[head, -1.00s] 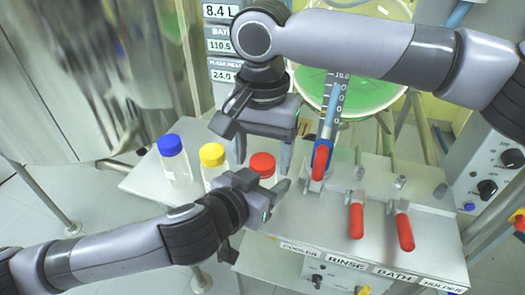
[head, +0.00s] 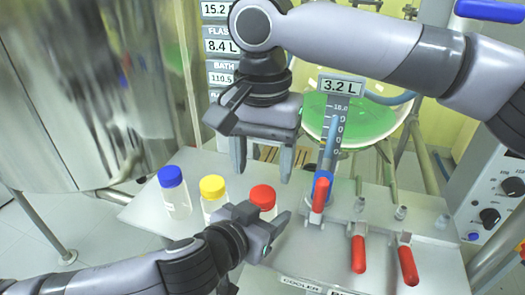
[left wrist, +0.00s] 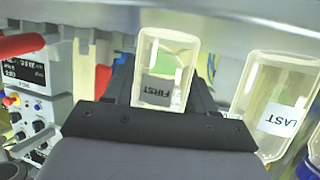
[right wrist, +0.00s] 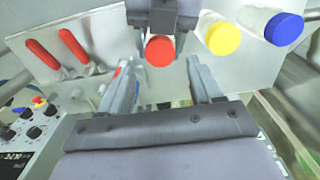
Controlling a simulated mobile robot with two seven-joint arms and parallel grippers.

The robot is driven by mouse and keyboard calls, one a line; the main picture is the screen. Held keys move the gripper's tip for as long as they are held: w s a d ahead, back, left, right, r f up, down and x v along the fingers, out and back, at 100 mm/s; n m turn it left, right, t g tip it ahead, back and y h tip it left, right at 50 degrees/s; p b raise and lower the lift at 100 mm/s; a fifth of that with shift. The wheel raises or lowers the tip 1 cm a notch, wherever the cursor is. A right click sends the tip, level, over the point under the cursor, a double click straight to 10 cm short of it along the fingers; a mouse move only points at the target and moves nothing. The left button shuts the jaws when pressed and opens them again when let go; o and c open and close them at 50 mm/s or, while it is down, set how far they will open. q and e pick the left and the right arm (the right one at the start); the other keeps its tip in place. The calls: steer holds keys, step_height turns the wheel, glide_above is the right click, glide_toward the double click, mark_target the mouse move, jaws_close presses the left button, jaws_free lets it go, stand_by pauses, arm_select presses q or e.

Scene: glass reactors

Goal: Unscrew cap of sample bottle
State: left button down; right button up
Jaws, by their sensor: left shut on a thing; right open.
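A clear sample bottle with a red cap (head: 263,196) stands on the metal bench. My left gripper (head: 262,224) is shut around this bottle's body below the cap. In the left wrist view the held bottle (left wrist: 150,50) carries a label reading FIRST, shown upside down. My right gripper (head: 262,172) points down with its jaws open and empty, its fingertips above the red cap and apart from it. In the right wrist view the red cap (right wrist: 160,51) shows between the open fingers, still on its bottle. Most of the bottle's body is hidden in the head view.
A yellow-capped bottle (head: 212,190) and a blue-capped bottle (head: 174,192) stand left of the red-capped one. A bottle labelled LAST (left wrist: 275,100) is close beside my left gripper. Red-handled valves (head: 358,252) lie to the right. A glass vessel with green liquid (head: 365,118) stands behind.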

mark_target(263, 193)
steer(key=shift+f, duration=2.65)
steer(key=c, duration=1.1)
steer(key=shift+o, duration=0.2)
steer(key=shift+n, duration=1.7)
steer(key=o, duration=1.2)
steer(key=shift+c, duration=0.2)
steer(key=shift+r, duration=0.1)
